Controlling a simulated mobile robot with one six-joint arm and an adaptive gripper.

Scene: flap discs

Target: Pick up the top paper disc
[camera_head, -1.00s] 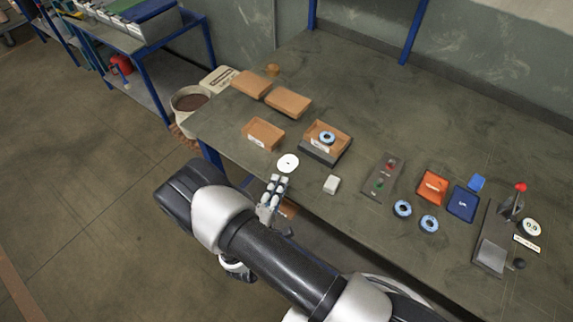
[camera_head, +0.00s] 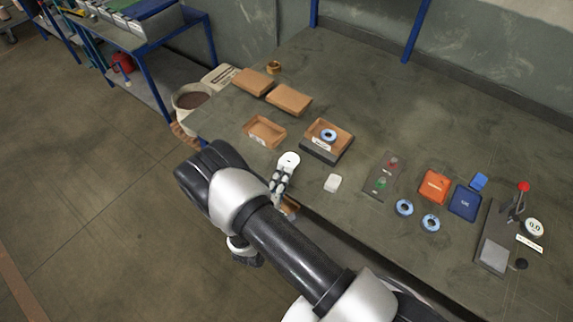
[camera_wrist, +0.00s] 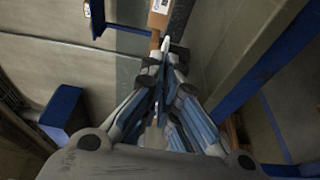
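In the wrist view, the disc (camera_wrist: 166,43) shows as a thin pale shape right at the fingertips of my gripper (camera_wrist: 164,60). The fingers run close together there. Whether they are shut on the disc is not clear.
Behind the disc are an open cardboard box (camera_head: 266,131) and a tray (camera_head: 343,143) holding a blue-rimmed flap disc (camera_head: 328,135). The table's back middle is clear.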

